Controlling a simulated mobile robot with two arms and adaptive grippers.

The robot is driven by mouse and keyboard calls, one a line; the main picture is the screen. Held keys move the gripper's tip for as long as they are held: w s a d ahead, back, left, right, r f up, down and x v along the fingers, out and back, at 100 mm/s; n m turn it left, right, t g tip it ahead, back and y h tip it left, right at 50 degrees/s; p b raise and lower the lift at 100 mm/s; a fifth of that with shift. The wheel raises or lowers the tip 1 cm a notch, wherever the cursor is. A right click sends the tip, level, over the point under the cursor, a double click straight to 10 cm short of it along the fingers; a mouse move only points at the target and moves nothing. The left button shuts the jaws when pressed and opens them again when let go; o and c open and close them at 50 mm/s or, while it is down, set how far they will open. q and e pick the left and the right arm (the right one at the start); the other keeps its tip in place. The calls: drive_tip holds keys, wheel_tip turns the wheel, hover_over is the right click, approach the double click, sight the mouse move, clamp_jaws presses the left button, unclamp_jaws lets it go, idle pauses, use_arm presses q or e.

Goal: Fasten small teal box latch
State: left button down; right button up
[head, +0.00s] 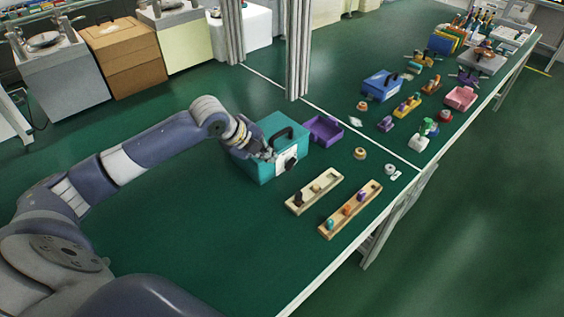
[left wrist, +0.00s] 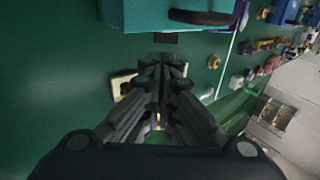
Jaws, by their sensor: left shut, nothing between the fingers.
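The teal box (head: 266,173) stands on the green bench with its lid down and a black handle (head: 283,133) on top. A pale plate with a dark latch part (head: 290,163) is on its front side. My left gripper (head: 266,156) is shut and empty, close against the front of the box beside this plate. In the left wrist view the box (left wrist: 145,14) is at the top, and the shut fingers (left wrist: 161,66) point at a dark piece below its edge. The gripper partly hides the latch, so I cannot tell its position or whether they touch. My right gripper is out of view.
A purple open bin (head: 324,131) is just behind the box. Two wooden peg racks (head: 314,193) (head: 338,224) lie in front of it. A blue box (head: 382,85) and several small parts are farther along the bench. The bench left of the racks is clear.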

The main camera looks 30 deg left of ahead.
sight(290, 163)
use_arm(q)
drive_tip(key=p+x, duration=0.1)
drive_tip(key=x, duration=1.1)
drive_tip(key=shift+d+f, duration=0.1)
drive_tip(key=shift+f, duration=0.15)
drive_tip(key=shift+f+t+b, duration=0.15)
drive_tip(key=shift+t+b, duration=0.15)
drive_tip(key=shift+s+t+b, duration=0.1)
drive_tip(key=shift+t+b, duration=0.2)
drive_tip(key=shift+b, duration=0.05)
